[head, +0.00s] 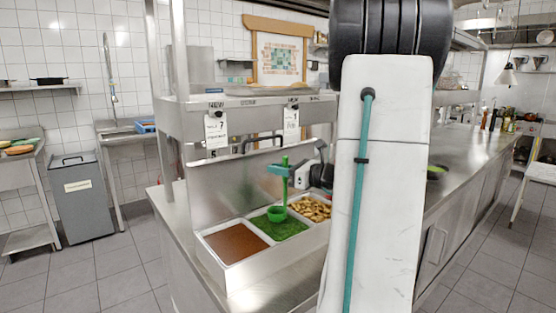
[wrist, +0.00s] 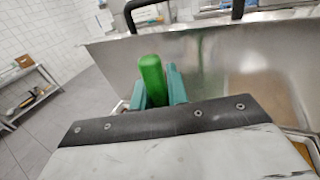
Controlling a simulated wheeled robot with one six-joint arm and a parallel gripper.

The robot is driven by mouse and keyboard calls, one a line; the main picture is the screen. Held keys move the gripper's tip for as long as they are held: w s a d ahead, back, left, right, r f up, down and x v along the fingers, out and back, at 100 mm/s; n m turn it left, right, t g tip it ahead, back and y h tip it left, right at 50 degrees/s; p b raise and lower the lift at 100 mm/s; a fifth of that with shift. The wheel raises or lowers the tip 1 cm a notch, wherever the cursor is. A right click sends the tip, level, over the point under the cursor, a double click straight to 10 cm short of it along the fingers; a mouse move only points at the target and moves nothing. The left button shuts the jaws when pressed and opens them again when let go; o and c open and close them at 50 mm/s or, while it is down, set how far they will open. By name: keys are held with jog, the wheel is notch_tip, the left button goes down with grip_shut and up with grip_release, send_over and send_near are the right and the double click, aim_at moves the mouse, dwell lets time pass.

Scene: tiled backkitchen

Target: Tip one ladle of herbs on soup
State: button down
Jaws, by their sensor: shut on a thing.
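My gripper (head: 281,171) is shut on the upright handle of a green ladle (head: 284,184). The ladle's cup (head: 277,213) hangs down at the green herbs (head: 279,228) in the middle pan; I cannot tell how deep it sits or whether it holds herbs. In the wrist view the green handle (wrist: 152,78) stands between the two teal fingers (wrist: 155,90); the cup is hidden there. No soup can be told for sure; a bowl-like thing with green in it (head: 436,172) shows partly behind my arm on the right counter.
A pan of brown stuff (head: 236,243) is left of the herbs, and a pan of tan chunks (head: 311,207) is right. A steel shelf (head: 250,101) with hanging tags is above the pans, and a steel back panel (head: 229,192) stands behind them. The right counter (head: 471,153) is mostly clear.

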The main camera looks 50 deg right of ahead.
aim_at(288, 159)
jog(key=shift+f, duration=3.35)
jog(key=shift+r, duration=0.1)
jog(key=shift+r, duration=4.95)
